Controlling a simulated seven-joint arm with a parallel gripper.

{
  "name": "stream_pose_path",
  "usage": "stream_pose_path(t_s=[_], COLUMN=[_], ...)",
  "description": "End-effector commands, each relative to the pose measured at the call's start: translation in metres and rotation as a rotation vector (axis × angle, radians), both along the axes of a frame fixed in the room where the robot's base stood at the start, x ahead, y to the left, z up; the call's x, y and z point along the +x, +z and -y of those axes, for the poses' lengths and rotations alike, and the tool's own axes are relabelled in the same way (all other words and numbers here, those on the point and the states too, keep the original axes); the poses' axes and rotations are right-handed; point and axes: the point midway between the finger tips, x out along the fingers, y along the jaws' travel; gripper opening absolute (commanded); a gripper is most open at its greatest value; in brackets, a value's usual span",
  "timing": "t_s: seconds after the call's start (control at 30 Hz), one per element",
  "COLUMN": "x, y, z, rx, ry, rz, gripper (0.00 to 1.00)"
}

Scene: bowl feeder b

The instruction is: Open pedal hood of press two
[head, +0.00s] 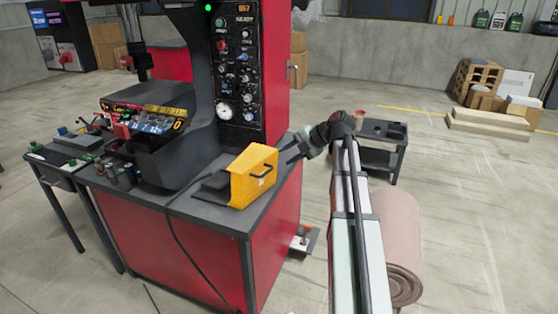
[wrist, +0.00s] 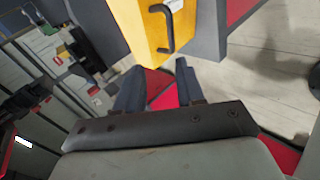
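The yellow pedal hood (head: 250,170) stands on the dark top of the red press (head: 272,225), with a black bar handle (head: 262,176) on its right side. A flat dark pedal part (head: 214,187) shows at its left. My gripper (head: 288,153) is just right of the hood, apart from it. In the wrist view the hood (wrist: 138,28) and handle (wrist: 170,28) are at the top, just beyond the fingertips. My gripper (wrist: 158,68) is open there, and nothing shows between its fingers. The inside of the hood is hidden.
The press's control column (head: 236,75) rises behind the hood. A dark side table (head: 383,135) and a rolled pinkish mat (head: 400,250) stand on the right. Open floor lies at far right.

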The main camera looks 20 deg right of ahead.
Motion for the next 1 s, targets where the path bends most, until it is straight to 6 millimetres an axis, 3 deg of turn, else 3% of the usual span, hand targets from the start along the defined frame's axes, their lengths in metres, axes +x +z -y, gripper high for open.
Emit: stream_pose_path(t_s=[0.2,0.53,0.73,0.93,1.0], x=[-0.009,-0.010,-0.007,0.003,0.007], y=[0.011,0.012,0.013,0.030,0.038], z=[0.010,0.011,0.000,-0.035,-0.048], rx=[0.001,0.001,0.000,-0.011,-0.017], ry=[0.001,0.001,0.018,0.068,0.087], rz=[0.000,0.000,0.001,0.021,0.030], gripper=[0.38,0.38,0.20,0.01,0.00])
